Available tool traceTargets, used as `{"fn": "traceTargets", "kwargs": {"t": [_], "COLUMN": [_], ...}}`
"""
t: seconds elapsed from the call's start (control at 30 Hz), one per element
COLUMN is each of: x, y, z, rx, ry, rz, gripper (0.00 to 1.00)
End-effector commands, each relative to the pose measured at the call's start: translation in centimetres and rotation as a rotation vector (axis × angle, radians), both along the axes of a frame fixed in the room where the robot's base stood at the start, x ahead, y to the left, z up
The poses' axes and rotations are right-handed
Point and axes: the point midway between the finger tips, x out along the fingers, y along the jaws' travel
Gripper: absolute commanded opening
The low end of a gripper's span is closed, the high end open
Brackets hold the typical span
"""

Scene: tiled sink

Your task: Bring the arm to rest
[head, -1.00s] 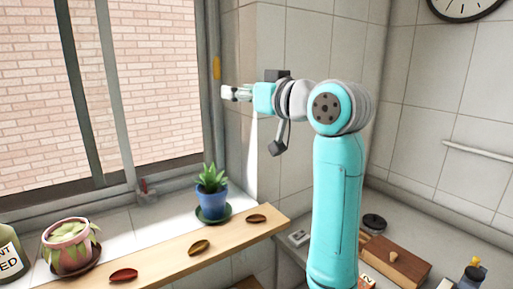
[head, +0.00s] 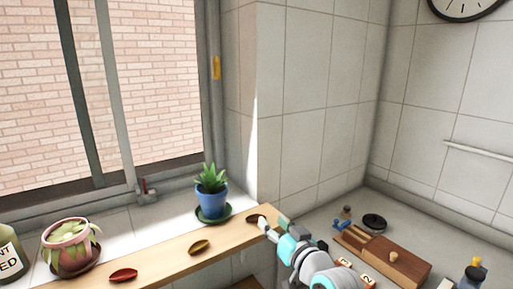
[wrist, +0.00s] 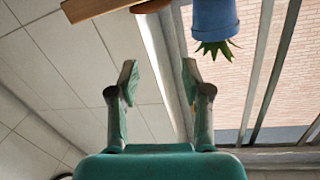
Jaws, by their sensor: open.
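My gripper (head: 274,224) is low in the head view, by the right end of the wooden shelf, with the teal and grey arm below it. In the wrist view my gripper (wrist: 160,78) has its two fingers spread apart with nothing between them. In the head view the fingertips appear close to a dark brown leaf-shaped piece (head: 255,219) on the shelf; I cannot tell whether they touch. Most of my arm is outside the head view.
A blue-potted plant (head: 211,199) and a pink pot (head: 70,248) stand by the window. A wooden box (head: 398,262) and a dark round object (head: 374,222) sit on the right counter.

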Motion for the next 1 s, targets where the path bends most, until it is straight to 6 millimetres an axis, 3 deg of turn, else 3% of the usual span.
{"fn": "traceTargets", "kwargs": {"t": [0.03, 0.2, 0.5, 0.8, 1.0], "x": [-1.0, -4.2, -11.7, -20.8, -27.4], "y": [-0.6, -2.6, -6.0, -9.0, -10.7], "z": [-2.4, -8.4, -17.2, -23.3, -25.8], "rx": [0.001, 0.003, -0.011, -0.047, -0.080], "ry": [0.015, 0.041, 0.077, 0.107, 0.123], "rz": [-0.019, -0.082, -0.188, -0.277, -0.325], "gripper": [0.49, 0.49, 0.49, 0.49, 0.49]}}
